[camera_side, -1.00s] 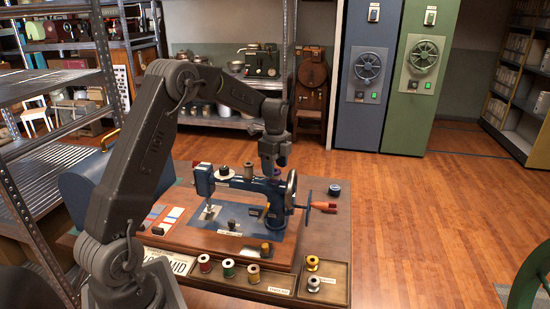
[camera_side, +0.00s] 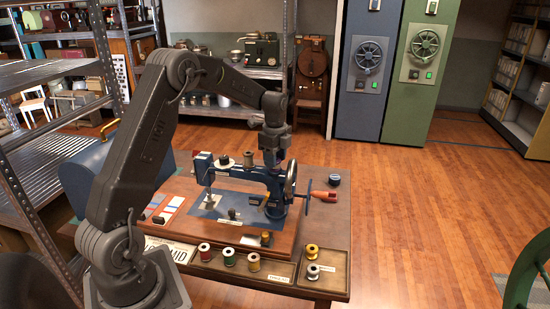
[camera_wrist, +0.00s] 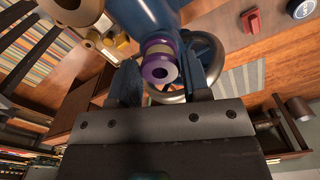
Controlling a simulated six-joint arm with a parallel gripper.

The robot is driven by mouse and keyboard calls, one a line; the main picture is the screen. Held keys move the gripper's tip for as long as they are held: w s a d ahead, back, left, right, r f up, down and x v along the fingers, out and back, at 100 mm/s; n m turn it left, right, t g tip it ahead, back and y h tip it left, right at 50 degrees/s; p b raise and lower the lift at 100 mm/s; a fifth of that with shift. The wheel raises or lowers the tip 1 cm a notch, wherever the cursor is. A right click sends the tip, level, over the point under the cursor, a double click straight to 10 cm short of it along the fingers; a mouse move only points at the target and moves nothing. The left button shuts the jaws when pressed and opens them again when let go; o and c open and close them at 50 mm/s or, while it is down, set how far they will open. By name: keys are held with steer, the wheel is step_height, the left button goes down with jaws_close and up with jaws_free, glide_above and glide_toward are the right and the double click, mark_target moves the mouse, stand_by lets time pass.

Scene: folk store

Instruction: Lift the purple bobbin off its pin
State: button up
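The purple bobbin (camera_wrist: 158,66) shows in the wrist view, with a purple rim, a pale band of thread and a dark centre hole. It sits on the blue sewing machine (camera_side: 240,178), near the handwheel (camera_side: 291,178). My gripper (camera_wrist: 162,82) is open, with one finger on each side of the bobbin. A narrow gap shows on the right; on the left I cannot tell whether the finger touches. In the side view my gripper (camera_side: 271,160) points down over the right end of the machine and hides the bobbin there.
A tan spool (camera_side: 248,155) stands on the machine just left of my gripper, with a dark spool (camera_side: 224,159) farther left. The handwheel is close on the right. A tray (camera_side: 325,291) with several spools lies in front.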

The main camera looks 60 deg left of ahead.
steer(key=shift+c, duration=0.8)
steer(key=shift+r, duration=0.15)
steer(key=shift+r, duration=2.6)
